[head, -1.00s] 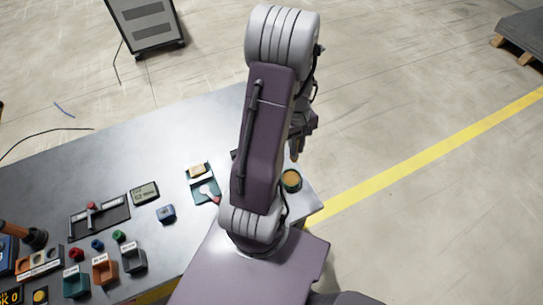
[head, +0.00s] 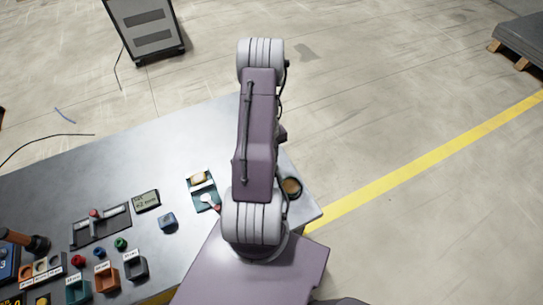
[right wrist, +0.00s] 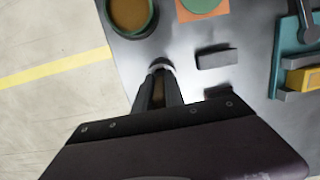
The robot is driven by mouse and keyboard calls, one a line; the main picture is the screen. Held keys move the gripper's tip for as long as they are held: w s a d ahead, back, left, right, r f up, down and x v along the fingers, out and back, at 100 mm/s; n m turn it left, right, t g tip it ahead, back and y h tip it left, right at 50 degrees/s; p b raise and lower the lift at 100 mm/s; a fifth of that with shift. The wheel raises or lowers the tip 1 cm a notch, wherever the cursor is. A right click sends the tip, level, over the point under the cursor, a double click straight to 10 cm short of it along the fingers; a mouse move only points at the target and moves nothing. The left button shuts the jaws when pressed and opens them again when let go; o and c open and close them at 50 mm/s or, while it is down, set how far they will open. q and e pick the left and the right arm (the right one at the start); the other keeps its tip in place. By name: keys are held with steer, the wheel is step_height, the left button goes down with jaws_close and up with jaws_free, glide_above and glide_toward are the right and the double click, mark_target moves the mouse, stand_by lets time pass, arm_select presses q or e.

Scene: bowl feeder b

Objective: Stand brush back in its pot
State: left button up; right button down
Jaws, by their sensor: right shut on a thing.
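The pot (head: 291,187) is a round dark green cup with a brown inside, standing near the right end of the table. It also shows at the top left of the right wrist view (right wrist: 151,24). My right gripper (right wrist: 159,90) is shut on the brush (right wrist: 157,94), whose brown part shows between the fingers with a pale band and a dark tip beyond them. The brush is outside the pot, which lies up and left of it in the right wrist view. In the head view my arm hides the right gripper and brush. My left gripper is not in view.
A dark grey block (right wrist: 217,59) lies near the gripper. Small bins, a display (head: 146,200) and knobs fill the left side. The table's back is clear.

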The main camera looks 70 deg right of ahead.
steer(key=shift+a, duration=0.1)
steer(key=shift+s+f, duration=0.1)
steer(key=shift+f, duration=0.05)
steer(key=c, duration=1.4)
jaws_free()
steer(key=shift+r, duration=0.4)
steer(key=r, duration=0.7)
steer(key=w+d+r+b, duration=0.1)
steer(key=r, duration=0.3)
steer(key=shift+r, duration=0.3)
